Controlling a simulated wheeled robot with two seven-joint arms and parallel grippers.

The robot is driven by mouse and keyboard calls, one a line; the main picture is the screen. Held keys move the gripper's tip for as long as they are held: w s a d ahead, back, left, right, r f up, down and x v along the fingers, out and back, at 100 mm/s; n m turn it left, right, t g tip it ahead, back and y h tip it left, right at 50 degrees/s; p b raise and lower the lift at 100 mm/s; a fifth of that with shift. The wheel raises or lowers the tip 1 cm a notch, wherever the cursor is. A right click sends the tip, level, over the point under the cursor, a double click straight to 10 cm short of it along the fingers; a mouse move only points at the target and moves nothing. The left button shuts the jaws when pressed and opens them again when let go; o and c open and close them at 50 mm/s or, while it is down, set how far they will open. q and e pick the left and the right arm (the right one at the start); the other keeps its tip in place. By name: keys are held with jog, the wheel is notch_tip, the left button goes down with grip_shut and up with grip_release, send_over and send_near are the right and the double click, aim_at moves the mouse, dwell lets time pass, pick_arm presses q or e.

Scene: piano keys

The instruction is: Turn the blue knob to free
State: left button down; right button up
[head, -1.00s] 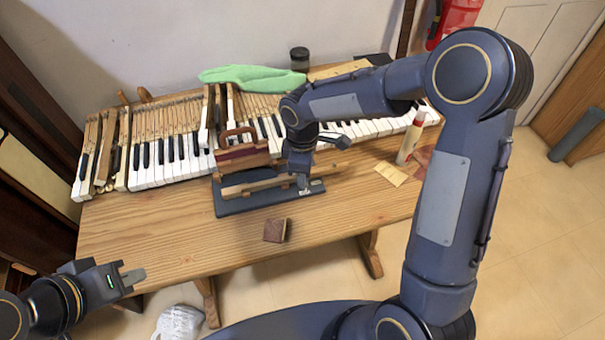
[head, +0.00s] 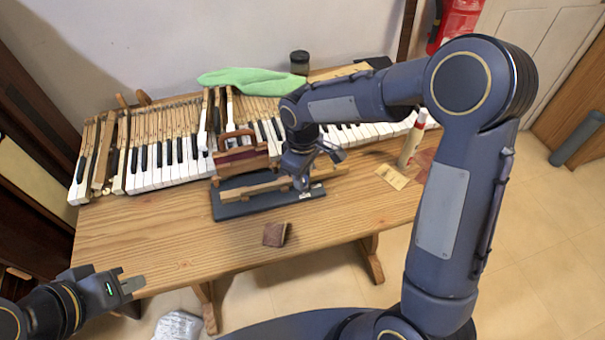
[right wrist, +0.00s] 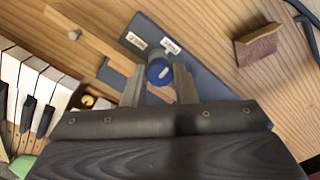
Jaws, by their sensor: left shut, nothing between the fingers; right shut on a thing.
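The blue knob (right wrist: 159,71) is on a dark base plate (head: 235,211), which lies on the wooden table. The knob shows a short pale mark on its face. My right gripper (head: 303,187) is shut on the knob; in the right wrist view its two fingers (right wrist: 158,80) stand on either side of it. Two small white labels sit on the plate beside the knob, a left label (right wrist: 136,40) and a right label (right wrist: 170,46); their text is too small to read. My left gripper (head: 132,285) is shut and empty, left of the table's front edge.
A wooden bar (head: 255,188) lies along the plate. Piano keys (head: 165,172) fill the back of the table. A reddish-brown block (head: 274,234) lies in front of the plate. A glue bottle (head: 411,143) stands at the right. The front left of the table is clear.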

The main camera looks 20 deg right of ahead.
jog(key=o, duration=1)
jog(key=shift+r, duration=0.1)
notch_tip(320, 180, up, 8)
jog(key=shift+f, duration=0.25)
jog(key=shift+r, duration=0.1)
